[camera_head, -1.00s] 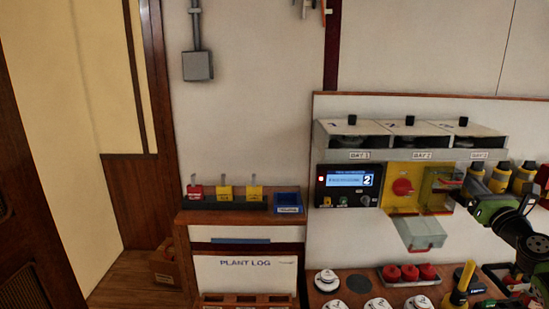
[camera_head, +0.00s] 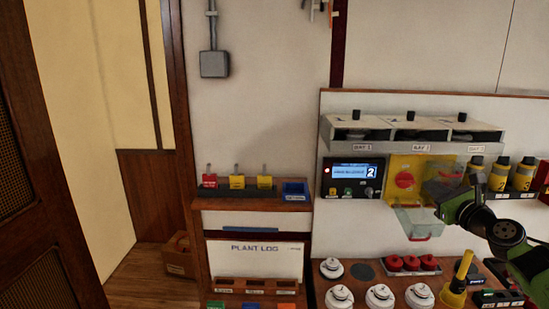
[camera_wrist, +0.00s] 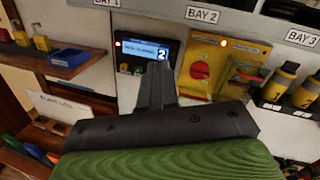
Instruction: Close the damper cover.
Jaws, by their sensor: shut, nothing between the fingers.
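A clear cover (camera_head: 418,222) with a red edge hangs open below a yellow panel (camera_head: 397,193) with a red rotary knob (camera_head: 404,180); I take it as the damper cover, but no label is readable. The panel also shows in the wrist view (camera_wrist: 222,48), with its red knob (camera_wrist: 200,70). My gripper (camera_head: 436,190) is in front of the panel's right side, above and right of the hanging cover. It partly hides a clear yellowish box there, seen in the wrist view (camera_wrist: 238,80). The fingers (camera_wrist: 157,82) are together and empty. Contact with the cover cannot be told.
A display unit (camera_head: 352,180) is left of the panel; black-and-yellow cylinders (camera_head: 500,174) stand right of it. A grey bay shelf (camera_head: 412,133) juts out above. Below, the bench holds white round detectors (camera_head: 380,297), red pieces (camera_head: 411,263) and a yellow cone (camera_head: 458,283).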

